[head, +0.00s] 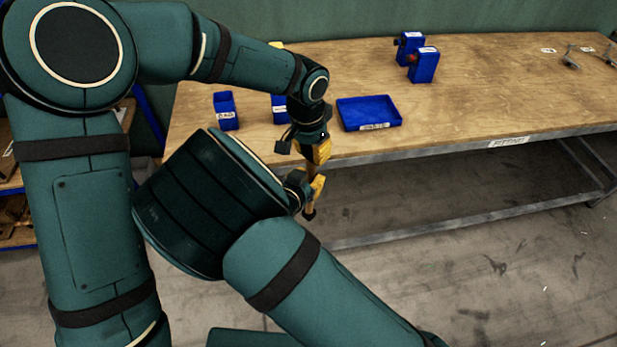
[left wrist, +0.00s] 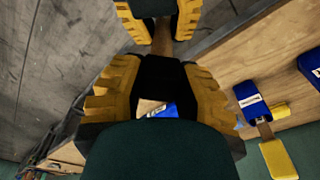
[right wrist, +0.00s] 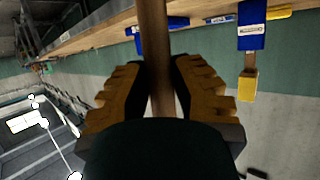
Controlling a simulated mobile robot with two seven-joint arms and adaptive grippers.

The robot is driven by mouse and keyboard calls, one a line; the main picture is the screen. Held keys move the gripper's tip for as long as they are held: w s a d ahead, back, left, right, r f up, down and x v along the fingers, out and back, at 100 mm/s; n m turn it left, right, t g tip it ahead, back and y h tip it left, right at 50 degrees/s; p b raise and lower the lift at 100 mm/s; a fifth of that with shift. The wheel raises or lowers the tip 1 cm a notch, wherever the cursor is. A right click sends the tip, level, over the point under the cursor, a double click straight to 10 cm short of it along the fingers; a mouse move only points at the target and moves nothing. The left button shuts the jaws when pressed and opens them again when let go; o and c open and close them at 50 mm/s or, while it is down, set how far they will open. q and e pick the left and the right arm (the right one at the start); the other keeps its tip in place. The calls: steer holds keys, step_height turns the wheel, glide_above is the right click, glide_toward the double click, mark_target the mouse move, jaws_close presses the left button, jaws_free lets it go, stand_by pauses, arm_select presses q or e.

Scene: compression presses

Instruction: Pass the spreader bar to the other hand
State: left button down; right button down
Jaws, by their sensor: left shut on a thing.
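The spreader bar (head: 311,173) is a slim brown rod, roughly upright in front of the workbench's near edge. My left gripper (head: 314,152) is shut on its upper part. My right gripper (head: 313,190) is just below, with its yellow fingers around the lower part. In the right wrist view the bar (right wrist: 154,45) runs between the fingers of my right gripper (right wrist: 160,80); whether both pads press on it is unclear. In the left wrist view the bar (left wrist: 185,20) shows beyond my left gripper (left wrist: 162,70), beside the right gripper's fingers; the gripped part is hidden.
The wooden workbench (head: 470,105) stands behind the grippers. A shallow blue tray (head: 368,111) and a blue bin (head: 226,111) are near its front edge. Two blue boxes (head: 423,65) stand farther back. Floor (head: 480,270) in front of the bench is clear.

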arm_select(q)
steer(key=shift+d, duration=0.2)
steer(key=c, duration=0.7)
jaws_free()
steer(key=shift+a+r, duration=0.1)
step_height(320, 180, up, 12)
steer(key=s+a+f, duration=0.1)
steer(key=s+a+f+m+g, duration=0.2)
steer(key=s+a+f, duration=0.2)
steer(key=a+f, duration=0.5)
steer(key=s+a+f+m+g, duration=0.1)
steer(key=s+a+f+m, duration=0.2)
steer(key=a+f, duration=0.55)
steer(key=s+d+f+n+t+h, duration=0.1)
steer(key=s+d+f+n, duration=0.2)
steer(key=f+n, duration=0.2)
steer(key=s+d+f+n+t+h, duration=0.1)
steer(key=s+d+f+n, duration=0.2)
steer(key=d+f+n, duration=0.1)
steer(key=s+d+f+n+t+h, duration=0.1)
steer(key=s+d+f+n+t, duration=0.1)
steer(key=f+n, duration=0.3)
steer(key=shift+s+d+f+n, duration=0.2)
steer(key=shift+s+d+f, duration=0.25)
steer(key=shift+f, duration=0.25)
steer(key=shift+s+d+f+n, duration=0.2)
steer(key=shift+s+d+f, duration=0.15)
steer(key=shift+f, duration=0.3)
